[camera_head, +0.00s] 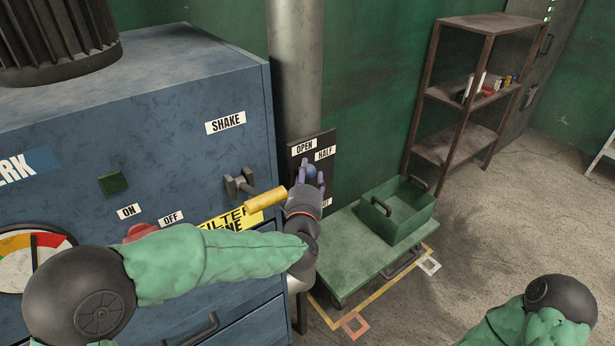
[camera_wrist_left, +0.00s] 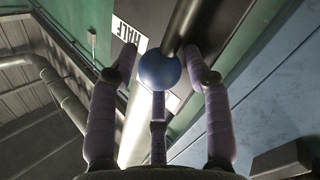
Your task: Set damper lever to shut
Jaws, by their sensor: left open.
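The damper lever ends in a round blue knob (camera_head: 309,172) in front of a dark plate (camera_head: 327,147) on the grey pipe. The plate carries the labels OPEN (camera_head: 304,147) and HALF (camera_head: 325,153); a lower label is mostly hidden by my gripper. My left gripper (camera_head: 310,178) is open, with its purple fingers around the knob. In the left wrist view, the knob (camera_wrist_left: 159,71) sits between the spread fingers, near the HALF label (camera_wrist_left: 129,34); I cannot tell whether they touch it. My right gripper is out of view.
A blue machine (camera_head: 160,100) with a SHAKE lever and a yellow handle (camera_head: 258,198) stands close to the left of the gripper. A green cart (camera_head: 345,262) bearing a green open box (camera_head: 405,222) is below right. A brown shelf (camera_head: 487,22) stands behind.

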